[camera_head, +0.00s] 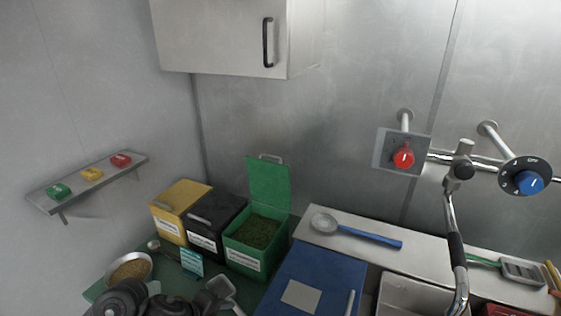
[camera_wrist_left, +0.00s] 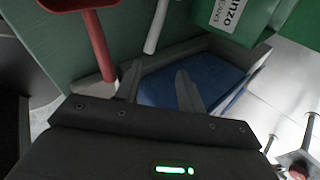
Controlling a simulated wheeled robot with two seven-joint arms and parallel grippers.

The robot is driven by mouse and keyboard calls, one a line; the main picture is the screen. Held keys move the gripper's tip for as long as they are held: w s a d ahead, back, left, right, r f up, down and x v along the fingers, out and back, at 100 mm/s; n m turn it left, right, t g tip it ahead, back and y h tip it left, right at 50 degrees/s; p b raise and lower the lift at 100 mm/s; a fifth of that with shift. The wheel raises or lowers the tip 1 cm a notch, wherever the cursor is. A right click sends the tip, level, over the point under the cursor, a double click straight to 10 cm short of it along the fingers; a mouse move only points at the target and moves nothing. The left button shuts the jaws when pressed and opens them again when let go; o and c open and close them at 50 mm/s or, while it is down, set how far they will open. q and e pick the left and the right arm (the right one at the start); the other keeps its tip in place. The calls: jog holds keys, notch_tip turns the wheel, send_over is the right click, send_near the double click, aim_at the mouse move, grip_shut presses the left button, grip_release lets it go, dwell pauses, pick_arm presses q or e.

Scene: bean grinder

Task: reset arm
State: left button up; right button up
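My left gripper (camera_wrist_left: 158,88) shows in the left wrist view with its two grey fingers apart and nothing between them. Beyond the fingertips is a blue surface with a grey rim (camera_wrist_left: 205,80). In the head view, dark rounded parts of my left arm show at the bottom left, and its fingertips cannot be made out for sure. My right arm and gripper are in neither view.
A green bin (camera_head: 246,256) stands open, with yellow (camera_head: 165,228) and black (camera_head: 203,240) bins to its left. A metal bowl (camera_head: 146,272) holds grain. A blue-handled spoon (camera_head: 372,236) lies on the ledge. A red-handled tool (camera_wrist_left: 98,45) shows in the wrist view. A cabinet (camera_head: 215,35) hangs above.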

pick_arm(q)
jog(key=s+d+n, duration=0.1)
jog(key=n, duration=0.1)
jog(key=s+n+t, duration=0.1)
jog(key=n, duration=0.1)
jog(key=s+d+n, duration=0.1)
jog(key=shift+d+f+n+t, duration=0.3)
jog(key=shift+d+f+n, duration=0.05)
jog(key=shift+n, duration=0.05)
jog(key=s+a+f+n+g+y, duration=0.25)
jog(key=s+a+n, duration=0.25)
jog(key=s+n, duration=0.45)
jog(key=s+a+f+n+g+y, duration=0.2)
jog(key=s+a+f+n, duration=0.25)
jog(key=s+n, duration=0.45)
notch_tip(320, 180, down, 29)
jog(key=s+m+g+b, duration=0.1)
jog(key=s+m+b, duration=0.1)
jog(key=b, duration=0.1)
jog(key=s+a+f+g+b, duration=0.1)
jog(key=s+a+f, duration=0.2)
jog(key=s+f, duration=1.3)
